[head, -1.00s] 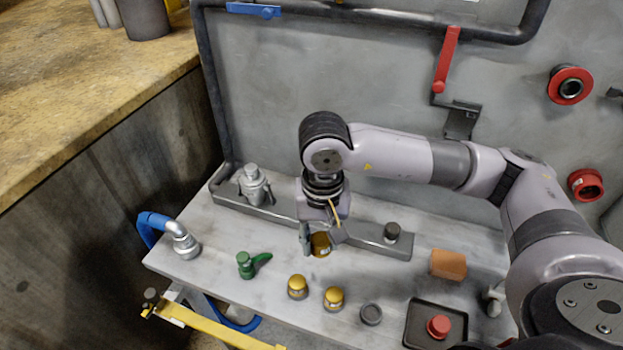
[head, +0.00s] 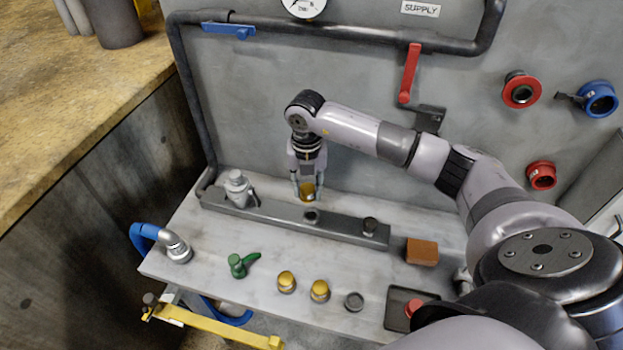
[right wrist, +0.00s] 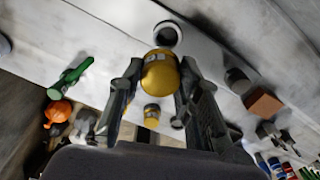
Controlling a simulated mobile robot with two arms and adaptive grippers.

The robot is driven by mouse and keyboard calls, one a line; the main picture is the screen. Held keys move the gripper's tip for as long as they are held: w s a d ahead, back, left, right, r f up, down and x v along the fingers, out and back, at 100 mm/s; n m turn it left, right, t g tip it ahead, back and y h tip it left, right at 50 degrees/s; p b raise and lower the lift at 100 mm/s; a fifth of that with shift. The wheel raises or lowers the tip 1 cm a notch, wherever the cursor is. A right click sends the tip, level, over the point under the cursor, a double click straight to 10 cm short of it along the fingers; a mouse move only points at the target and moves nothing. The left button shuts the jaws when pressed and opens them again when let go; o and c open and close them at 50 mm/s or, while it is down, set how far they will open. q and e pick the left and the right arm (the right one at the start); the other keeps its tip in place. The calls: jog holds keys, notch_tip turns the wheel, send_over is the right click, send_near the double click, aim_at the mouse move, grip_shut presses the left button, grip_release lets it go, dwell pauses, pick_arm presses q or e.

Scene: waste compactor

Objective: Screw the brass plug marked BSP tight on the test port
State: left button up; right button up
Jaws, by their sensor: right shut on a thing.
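My right gripper (head: 308,188) is shut on a brass plug (head: 307,191), which also shows between the fingers in the right wrist view (right wrist: 160,72). It holds the plug apart from the open, dark-holed port (head: 311,216) in the middle of the grey metal bar (head: 272,210). In the head view the plug appears just above and behind this port. The port also shows beyond the plug in the right wrist view (right wrist: 168,35). A pale mark on the plug is too small to read. Two similar brass plugs (head: 286,282) (head: 319,291) stand on the bench. My left gripper is out of view.
A silver fitting (head: 238,186) and a dark cap (head: 370,226) sit on the bar. A green-handled part (head: 238,264), a grey ring (head: 353,301), an orange-brown block (head: 422,251) and a black tray (head: 397,305) are on the bench. A blue hose (head: 148,232) lies left.

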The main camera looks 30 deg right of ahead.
jog(key=m, duration=0.1)
jog(key=d+m, duration=0.1)
jog(key=m, duration=0.1)
jog(key=shift+w+d+f, duration=0.2)
jog(key=shift+d+f, duration=0.05)
jog(key=shift+f+b, duration=2.1)
jog(key=shift+f, duration=0.8)
jog(key=n, duration=0.4)
jog(key=shift+r+n, duration=0.25)
jog(key=shift+n, duration=0.05)
jog(key=shift+n, duration=0.3)
jog(key=shift+n, duration=2.4)
